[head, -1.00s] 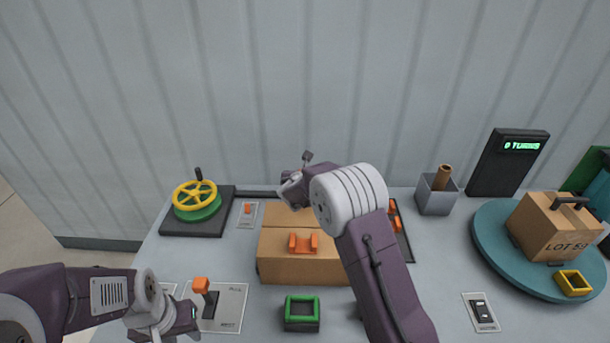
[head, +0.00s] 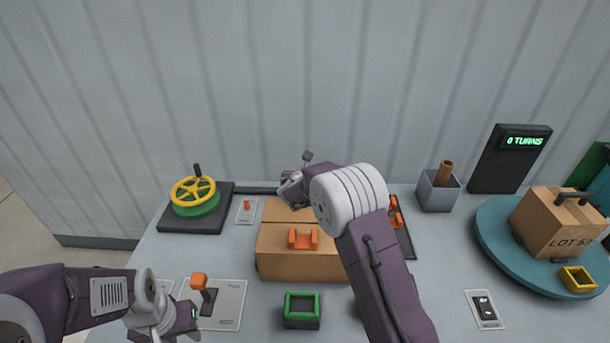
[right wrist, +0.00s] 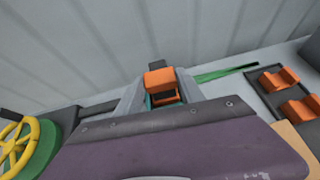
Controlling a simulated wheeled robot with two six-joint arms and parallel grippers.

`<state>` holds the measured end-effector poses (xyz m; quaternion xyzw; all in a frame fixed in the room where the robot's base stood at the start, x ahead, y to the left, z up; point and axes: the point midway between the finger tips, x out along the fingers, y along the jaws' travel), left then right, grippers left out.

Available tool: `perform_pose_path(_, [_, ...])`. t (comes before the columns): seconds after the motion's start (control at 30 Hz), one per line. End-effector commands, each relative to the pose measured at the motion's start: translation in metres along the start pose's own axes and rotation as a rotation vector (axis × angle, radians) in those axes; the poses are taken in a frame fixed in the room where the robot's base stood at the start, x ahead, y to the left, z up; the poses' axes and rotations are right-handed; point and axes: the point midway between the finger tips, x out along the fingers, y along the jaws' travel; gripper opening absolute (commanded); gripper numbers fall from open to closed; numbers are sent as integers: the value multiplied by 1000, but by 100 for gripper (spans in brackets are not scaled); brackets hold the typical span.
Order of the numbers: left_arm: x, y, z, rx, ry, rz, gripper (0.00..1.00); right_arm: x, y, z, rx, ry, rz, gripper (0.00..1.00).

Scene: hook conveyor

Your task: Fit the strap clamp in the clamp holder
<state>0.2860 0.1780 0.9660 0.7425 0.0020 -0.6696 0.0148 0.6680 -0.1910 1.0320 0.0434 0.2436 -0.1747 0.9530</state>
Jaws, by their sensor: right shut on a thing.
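My right gripper (head: 292,188) is beyond the cardboard box near the back wall. In the right wrist view an orange block-like piece (right wrist: 159,78), probably the strap clamp, sits between its grey fingers (right wrist: 160,97), and the gripper is shut on it. A dark opening and a bit of teal show below the orange. A black holder tray (right wrist: 262,82) with orange U-shaped pieces (right wrist: 280,78) lies to the right; my right arm partly hides it in the head view. Another orange U-shaped piece (head: 303,238) is on the box. My left gripper (head: 187,325) is low left; its fingers are unclear.
The cardboard box (head: 290,265) fills the middle of the table. A green-rimmed square bin (head: 302,309), yellow handwheel (head: 193,190) and orange-knobbed lever (head: 203,291) stand around it. A grey cup (head: 438,194) and teal turntable (head: 505,257) are at right.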

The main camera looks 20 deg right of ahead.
Motion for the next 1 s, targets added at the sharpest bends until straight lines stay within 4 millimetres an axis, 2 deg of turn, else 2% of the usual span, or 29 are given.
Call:
perform_pose_path(0.27, [2,0,0,0,0,0,36,1,0,-1,0,-1,0,0])
perform_pose_path(0.3, [2,0,0,0,0,0,36,1,0,-1,0,-1,0,56])
perform_pose_path(0.37, [2,0,0,0,0,0,36,1,0,-1,0,-1,0,71])
perform_pose_path(0.73, [4,0,0,0,0,0,36,-4,0,-3,0,1,1,71])
perform_pose_path(0.87, [11,0,1,0,0,0,36,-26,1,-3,-1,-2,3,71])
perform_pose_path(1.0, [15,0,2,0,0,0,36,-58,1,-2,0,-2,4,71])
